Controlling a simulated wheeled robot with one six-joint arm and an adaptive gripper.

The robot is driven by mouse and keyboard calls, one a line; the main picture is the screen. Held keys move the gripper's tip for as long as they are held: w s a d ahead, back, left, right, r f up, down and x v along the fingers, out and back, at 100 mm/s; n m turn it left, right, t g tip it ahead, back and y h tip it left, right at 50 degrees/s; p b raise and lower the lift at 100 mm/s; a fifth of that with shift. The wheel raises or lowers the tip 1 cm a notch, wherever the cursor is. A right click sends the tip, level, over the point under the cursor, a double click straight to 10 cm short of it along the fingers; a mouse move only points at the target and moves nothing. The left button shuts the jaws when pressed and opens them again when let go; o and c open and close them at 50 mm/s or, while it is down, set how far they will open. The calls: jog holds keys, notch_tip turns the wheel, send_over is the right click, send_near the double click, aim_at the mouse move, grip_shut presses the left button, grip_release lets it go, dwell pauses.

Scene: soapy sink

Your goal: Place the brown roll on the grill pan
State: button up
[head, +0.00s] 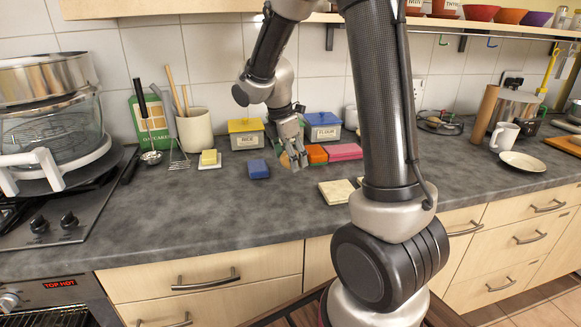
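My gripper (293,160) points down low over the counter, left of the orange sponge. A small brownish-orange thing (285,160) shows at its fingers, partly hidden by them. It may be the brown roll, but it is too small to be sure. I cannot tell whether the fingers are closed on it or only around it. A dark round pan-like item (440,123) stands at the back right of the counter, partly behind my arm. I cannot tell whether it is the grill pan.
A blue sponge (258,169), orange sponge (317,154) and pink block (344,152) lie near my gripper. Yellow-lidded (246,135) and blue-lidded (322,128) boxes stand behind. A folded cloth (337,191) lies in front. The counter's front left (190,215) is clear.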

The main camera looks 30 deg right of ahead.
jog(key=shift+f, duration=2.05)
jog(key=shift+f, duration=0.1)
jog(key=o, duration=1)
